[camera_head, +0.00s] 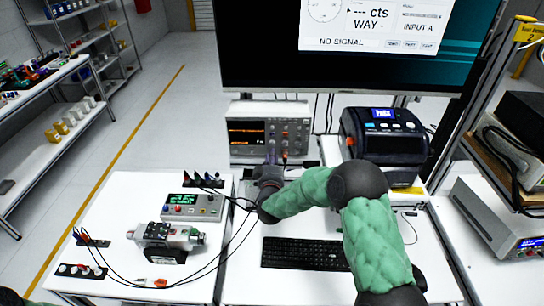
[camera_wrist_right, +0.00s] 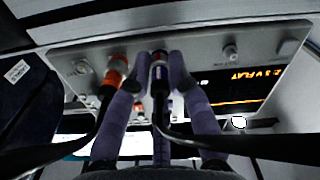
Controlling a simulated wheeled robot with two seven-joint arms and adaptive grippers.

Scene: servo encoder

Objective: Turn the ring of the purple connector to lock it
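The purple connector (camera_wrist_right: 157,77) is on the front panel of the bench instrument (camera_wrist_right: 210,55), with a black cable leading from it. My right gripper (camera_wrist_right: 159,60) has one purple finger on each side of it, close to the connector. Whether both fingers press on it, I cannot tell. In the head view my right gripper (camera_head: 271,168) is in front of the instrument (camera_head: 268,130) and the connector is mostly hidden. An orange connector (camera_wrist_right: 118,66) sits beside it on the same panel. My left gripper does not show.
A label printer (camera_head: 383,135) stands right of the instrument. A black keyboard (camera_head: 304,254) lies in front. A servo rig (camera_head: 168,236), a small meter box (camera_head: 190,208) and loose black cables lie at left. A monitor (camera_head: 340,75) hangs above, showing NO SIGNAL.

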